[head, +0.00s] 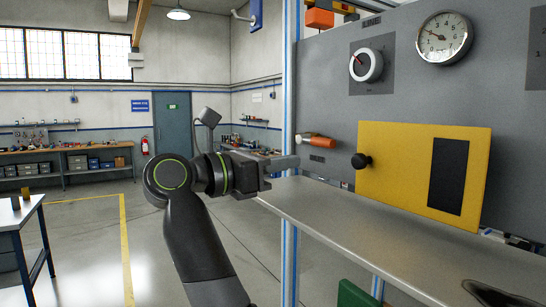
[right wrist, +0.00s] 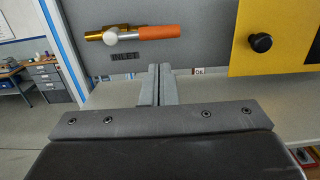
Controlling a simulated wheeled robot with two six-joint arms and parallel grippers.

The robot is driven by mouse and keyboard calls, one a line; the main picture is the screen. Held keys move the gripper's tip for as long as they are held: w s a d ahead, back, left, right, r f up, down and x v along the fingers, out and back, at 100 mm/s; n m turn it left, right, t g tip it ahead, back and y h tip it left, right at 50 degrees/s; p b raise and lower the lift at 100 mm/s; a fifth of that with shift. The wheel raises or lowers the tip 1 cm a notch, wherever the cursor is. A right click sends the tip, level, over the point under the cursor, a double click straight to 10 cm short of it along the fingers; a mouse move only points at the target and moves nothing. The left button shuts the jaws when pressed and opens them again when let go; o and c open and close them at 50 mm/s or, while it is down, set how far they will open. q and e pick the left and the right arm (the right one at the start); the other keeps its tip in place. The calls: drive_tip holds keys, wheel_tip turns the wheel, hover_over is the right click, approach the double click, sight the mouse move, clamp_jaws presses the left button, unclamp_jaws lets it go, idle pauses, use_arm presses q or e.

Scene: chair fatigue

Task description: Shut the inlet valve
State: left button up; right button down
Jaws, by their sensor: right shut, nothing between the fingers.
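The inlet valve has an orange lever (head: 318,140) on the grey panel, left of the yellow door. In the right wrist view the orange lever (right wrist: 155,32) lies roughly level, pointing right from a pale round pivot. A brass body (right wrist: 94,35) shows at its left, and the word INLET is printed below. My right gripper (head: 290,162) is shut and empty, a little below and left of the lever in the head view. In the right wrist view its closed fingertips (right wrist: 160,70) point at the panel below the lever, with no contact visible. My left gripper is not in view.
A yellow door (head: 400,170) with a black knob (head: 361,161) is right of the valve. A dial (head: 366,65) and a gauge (head: 443,38) sit above. A grey shelf (head: 340,215) juts out below. A blue-edged post (head: 289,90) stands at the panel's left edge.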

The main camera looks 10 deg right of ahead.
sight(316, 142)
drive_tip(key=p+x, duration=0.1)
drive_tip(key=x, duration=0.3)
drive_tip(key=shift+d+r+p, duration=0.15)
drive_tip(key=shift+d+p, duration=0.15)
drive_tip(key=shift+d, duration=0.05)
drive_tip(key=shift+w+d, duration=0.25)
drive_tip(key=shift+d, duration=0.25)
